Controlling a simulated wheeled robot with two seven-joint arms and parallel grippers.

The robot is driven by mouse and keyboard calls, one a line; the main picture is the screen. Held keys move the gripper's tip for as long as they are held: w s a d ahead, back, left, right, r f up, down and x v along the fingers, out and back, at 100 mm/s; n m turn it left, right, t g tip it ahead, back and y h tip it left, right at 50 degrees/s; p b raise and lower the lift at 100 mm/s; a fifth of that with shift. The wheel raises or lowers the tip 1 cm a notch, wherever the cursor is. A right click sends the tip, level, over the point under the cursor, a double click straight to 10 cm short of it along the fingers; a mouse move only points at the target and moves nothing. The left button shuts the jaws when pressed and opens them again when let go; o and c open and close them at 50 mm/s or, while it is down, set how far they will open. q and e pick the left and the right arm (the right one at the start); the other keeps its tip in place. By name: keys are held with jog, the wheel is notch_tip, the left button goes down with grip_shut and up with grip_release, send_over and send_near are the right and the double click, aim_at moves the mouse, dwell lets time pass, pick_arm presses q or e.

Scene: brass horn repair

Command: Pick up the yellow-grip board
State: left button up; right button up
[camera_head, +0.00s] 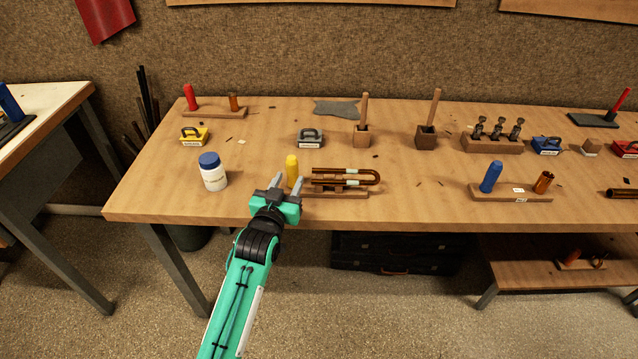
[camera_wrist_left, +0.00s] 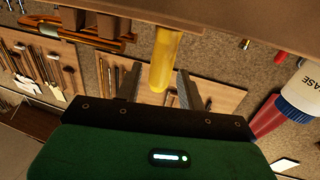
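The yellow-grip board is a low wooden board (camera_head: 345,193) near the front edge of the bench, with an upright yellow grip (camera_head: 292,168) at its left end. A brown U-shaped tube (camera_head: 345,174) rests on blocks on the board. My left gripper (camera_head: 289,179) is at the yellow grip, coming from the front. In the left wrist view its two fingers (camera_wrist_left: 158,75) are apart, one on each side of the yellow grip (camera_wrist_left: 165,60), with gaps between. The grip's lower part is hidden by the gripper in the head view. My right gripper is not in view.
A white jar with a blue lid (camera_head: 213,172) stands just left of the gripper. A grey-handled block (camera_head: 311,138) is behind. A board with a blue grip (camera_head: 490,177) and copper piece lies to the right. The bench (camera_head: 420,205) is clear between the two boards.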

aim_at(290, 176)
pick_arm(q)
jog(key=x, duration=0.5)
jog(key=shift+w+a+f, duration=0.1)
jog(key=shift+a+f, duration=0.05)
jog(key=shift+f, duration=0.1)
grip_shut()
